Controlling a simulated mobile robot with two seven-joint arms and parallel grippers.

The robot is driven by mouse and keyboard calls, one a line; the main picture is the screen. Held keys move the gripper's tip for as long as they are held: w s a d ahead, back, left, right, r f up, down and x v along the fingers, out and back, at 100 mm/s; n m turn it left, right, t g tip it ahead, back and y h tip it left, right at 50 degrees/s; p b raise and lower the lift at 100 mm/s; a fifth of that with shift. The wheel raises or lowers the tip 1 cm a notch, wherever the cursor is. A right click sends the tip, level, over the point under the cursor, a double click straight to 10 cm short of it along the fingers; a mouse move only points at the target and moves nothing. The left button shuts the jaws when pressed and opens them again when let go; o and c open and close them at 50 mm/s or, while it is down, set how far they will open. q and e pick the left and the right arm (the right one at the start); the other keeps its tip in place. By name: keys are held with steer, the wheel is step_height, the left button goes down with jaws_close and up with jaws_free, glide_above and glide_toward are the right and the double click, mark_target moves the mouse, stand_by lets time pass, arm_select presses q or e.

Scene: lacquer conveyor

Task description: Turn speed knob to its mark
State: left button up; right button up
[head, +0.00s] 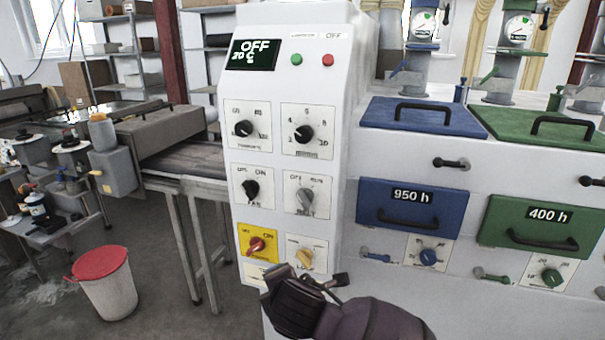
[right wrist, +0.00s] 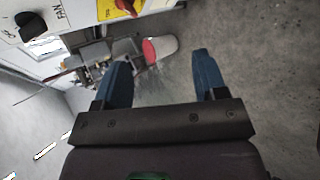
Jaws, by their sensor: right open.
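The control panel (head: 285,90) is a white cabinet with several knobs. At upper right a black round knob (head: 303,134) sits on a plate with a number scale; at upper left is another black round knob (head: 243,128). The plate captions are too small to read, so I cannot tell for sure which is the speed knob or where its mark is. My right gripper (head: 333,284) is in front of the panel's bottom, below the knobs and touching none. In the right wrist view its blue fingers (right wrist: 160,64) are apart and empty. My left gripper is not in view.
Lower switches include a red one on a yellow plate (head: 257,245) and a yellow one (head: 304,259). A blue drawer (head: 385,193) and a green drawer (head: 500,218) with handles stand right. A conveyor (head: 190,160) and red-lidded bin (head: 105,285) are left.

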steer(key=w+a+r+n+t+h+p, duration=0.1)
steer(key=w+r+n+t+h, duration=0.3)
steer(key=r, duration=0.7)
steer(key=n+t+h+p, duration=0.2)
steer(key=n+t+h, duration=0.1)
steer(key=n+h, duration=0.1)
glide_toward(302, 138)
steer(key=p+x, duration=0.1)
steer(key=x, duration=0.9)
steer(key=shift+r, duration=0.1)
steer(key=c, duration=0.9)
